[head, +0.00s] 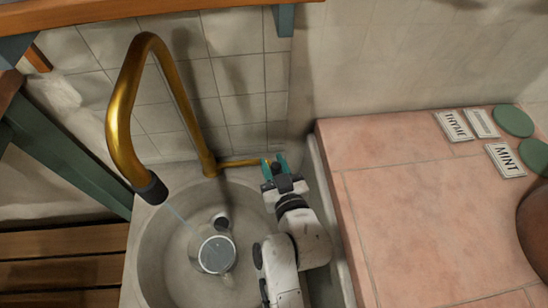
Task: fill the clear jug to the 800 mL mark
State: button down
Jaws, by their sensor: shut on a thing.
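My gripper (274,166), with teal fingers, is shut on the end of the brass tap lever (238,163) at the back right of the sink. The gold tap (124,95) arches over to the left, and its dark spout (151,189) points down into the basin. The clear jug (216,255) appears to stand in the basin, seen from above as a pale round shape. Its marks and water level cannot be read, and whether the stream enters it is unclear.
The round stone sink (157,250) surrounds the jug. A pink tiled counter (420,220) lies to the right, holding THYME (454,126) and MINT (505,160) labels and green discs (513,120). A wooden slatted surface (60,270) is at lower left. Tiled wall stands behind.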

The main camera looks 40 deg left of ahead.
jog(key=shift+w+a+r+g+h+p, duration=0.15)
jog(key=shift+r+g+h+p, duration=0.2)
jog(key=shift+p, duration=0.7)
jog(key=shift+w+a+f+h+p, duration=0.15)
jog(key=shift+f+h+p, duration=0.2)
jog(key=shift+p, duration=0.4)
jog(key=c, duration=0.9)
grip_release()
jog(key=shift+f, duration=0.1)
jog(key=p+v, duration=0.2)
jog(key=v, duration=0.8)
jog(key=shift+d, duration=0.35)
